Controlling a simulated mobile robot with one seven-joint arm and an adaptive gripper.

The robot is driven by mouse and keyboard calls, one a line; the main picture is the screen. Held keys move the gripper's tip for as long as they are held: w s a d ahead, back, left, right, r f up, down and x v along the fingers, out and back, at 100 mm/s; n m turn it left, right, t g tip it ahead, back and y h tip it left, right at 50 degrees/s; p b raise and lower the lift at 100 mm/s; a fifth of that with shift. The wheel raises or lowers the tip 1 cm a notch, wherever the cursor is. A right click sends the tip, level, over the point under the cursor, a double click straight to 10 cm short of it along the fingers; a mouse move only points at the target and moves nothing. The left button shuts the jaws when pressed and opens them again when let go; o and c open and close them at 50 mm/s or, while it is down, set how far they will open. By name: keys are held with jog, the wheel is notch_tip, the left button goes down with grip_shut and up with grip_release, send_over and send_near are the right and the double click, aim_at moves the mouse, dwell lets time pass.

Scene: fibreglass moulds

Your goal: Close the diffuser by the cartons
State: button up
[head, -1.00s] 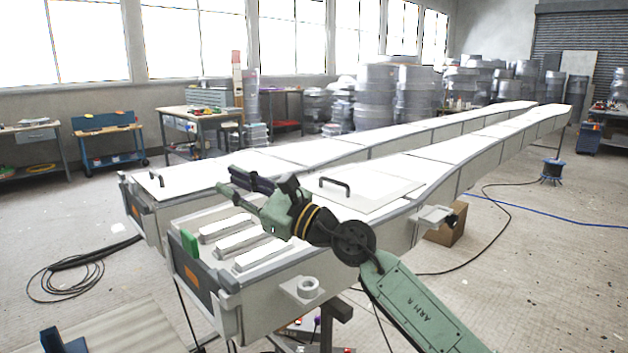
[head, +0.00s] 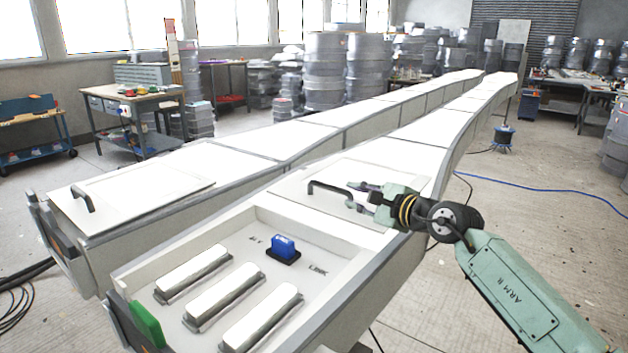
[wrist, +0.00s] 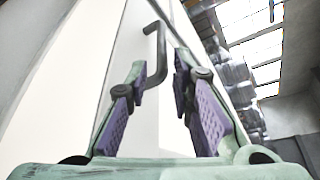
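I cannot tell for certain which thing is the diffuser. The nearer long white mould (head: 425,130) has an open compartment (head: 330,262) at its near end, with white bars (head: 225,290) and a blue plug-like part (head: 284,247) inside. Behind the opening lies a flat white lid panel (head: 375,180) with a black bent handle (head: 328,187). My gripper (head: 352,196) is at the right end of this handle. In the wrist view, its purple-padded fingers (wrist: 160,68) are apart, with the handle (wrist: 151,40) reaching between them. Whether a finger touches it is unclear. No cartons are clearly visible now.
A second long mould (head: 200,150) lies alongside to the left, its panel and handle (head: 83,199) in place. A green block (head: 146,324) sits at the compartment's front edge. A workbench (head: 130,98) stands behind left. Open floor (head: 540,235) lies to the right.

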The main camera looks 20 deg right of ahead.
aim_at(333, 188)
jog(key=shift+w+a, duration=0.15)
jog(key=shift+w, duration=0.4)
jog(key=p+x, duration=0.4)
jog(key=x, duration=0.5)
jog(key=shift+w+a+f, duration=0.1)
jog(key=shift+w+f, duration=0.05)
jog(key=shift+w, duration=0.15)
jog(key=shift+c, duration=0.2)
grip_shut()
